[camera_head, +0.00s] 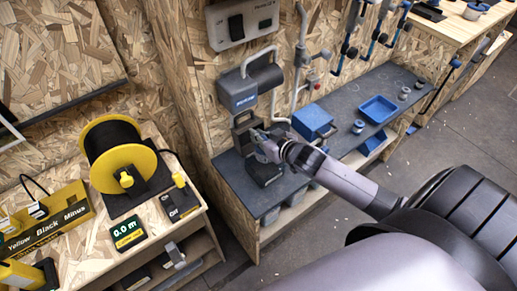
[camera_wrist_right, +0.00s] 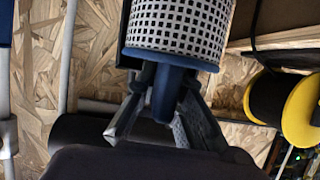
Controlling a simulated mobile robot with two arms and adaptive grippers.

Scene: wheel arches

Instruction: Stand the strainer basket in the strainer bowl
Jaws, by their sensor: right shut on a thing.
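My right gripper (camera_head: 264,150) is at the left end of the dark bench in the head view. In the right wrist view it (camera_wrist_right: 165,110) is shut on the blue knob of the strainer basket (camera_wrist_right: 180,25). The basket is a white perforated cylinder with a blue rim, and its far end is cut off by the frame. In the head view I cannot make out the basket at the gripper. A dark block (camera_head: 266,172) is just below the gripper on the bench; I cannot tell whether it is the strainer bowl. My left gripper is not in view.
A grey pipe unit with a blue label (camera_head: 243,98) is on the wall above the bench (camera_head: 346,88). A blue box (camera_head: 312,121) and blue tray (camera_head: 378,109) lie to the right. A yellow reel (camera_head: 104,172) stands on the left table.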

